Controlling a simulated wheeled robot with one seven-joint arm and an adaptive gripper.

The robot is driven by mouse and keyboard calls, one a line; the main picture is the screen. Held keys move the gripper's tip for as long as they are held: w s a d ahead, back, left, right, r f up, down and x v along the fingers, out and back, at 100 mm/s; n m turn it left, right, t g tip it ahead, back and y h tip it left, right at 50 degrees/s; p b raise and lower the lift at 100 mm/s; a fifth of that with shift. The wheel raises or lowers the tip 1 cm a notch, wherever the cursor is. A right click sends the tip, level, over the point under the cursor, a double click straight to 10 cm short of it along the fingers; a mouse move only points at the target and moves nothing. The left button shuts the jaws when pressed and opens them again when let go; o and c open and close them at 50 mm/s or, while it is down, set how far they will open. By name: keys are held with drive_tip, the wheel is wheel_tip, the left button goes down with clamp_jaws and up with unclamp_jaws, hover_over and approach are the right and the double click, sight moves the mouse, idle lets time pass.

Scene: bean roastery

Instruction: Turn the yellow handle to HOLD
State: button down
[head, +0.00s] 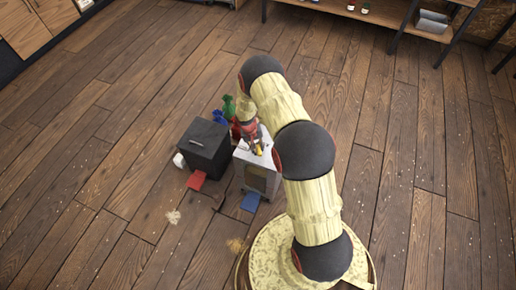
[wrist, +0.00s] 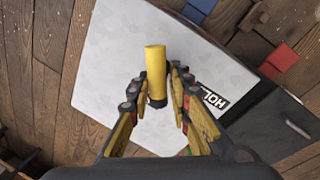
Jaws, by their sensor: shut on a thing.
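The yellow handle (wrist: 156,66) stands up from a pale grey panel (wrist: 105,60), the top of a metal box (head: 243,156). It lies between the two fingers of my gripper (wrist: 157,84), which are shut on it. Its foot is dark. A black label reading "HOL", partly covered by a finger, lies on the panel right of the handle (wrist: 213,99). In the head view my gripper (head: 252,142) is over the box top, and a small bit of yellow shows there. The handle's exact pointing is hard to tell.
A black box (head: 203,150) stands left of the metal box. A red flap (head: 196,181) and a blue flap (head: 250,202) lie low in front. Green (head: 228,105) and blue (head: 219,117) objects stand behind. Wooden floor around is mostly clear.

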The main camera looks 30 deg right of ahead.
drive_tip(key=n, duration=0.3)
drive_tip(key=shift+s+n+t, duration=0.2)
drive_tip(key=shift+n+t, duration=0.1)
drive_tip(key=n, duration=0.3)
drive_tip(key=shift+n+t, duration=0.3)
drive_tip(key=shift+t, duration=0.1)
drive_tip(key=n, duration=0.3)
drive_tip(key=shift+a+r+n+t, duration=0.1)
drive_tip(key=shift+a+n+t, duration=0.05)
drive_tip(key=shift+n+t, duration=0.15)
drive_tip(key=shift+w, duration=0.1)
drive_tip(key=shift+w+r+n, duration=0.15)
drive_tip(key=shift+w+n, duration=0.05)
drive_tip(key=shift+n, duration=0.2)
drive_tip(key=c, duration=1.9)
unclamp_jaws()
drive_tip(key=shift+o, duration=0.7)
drive_tip(key=shift+s+a, duration=0.1)
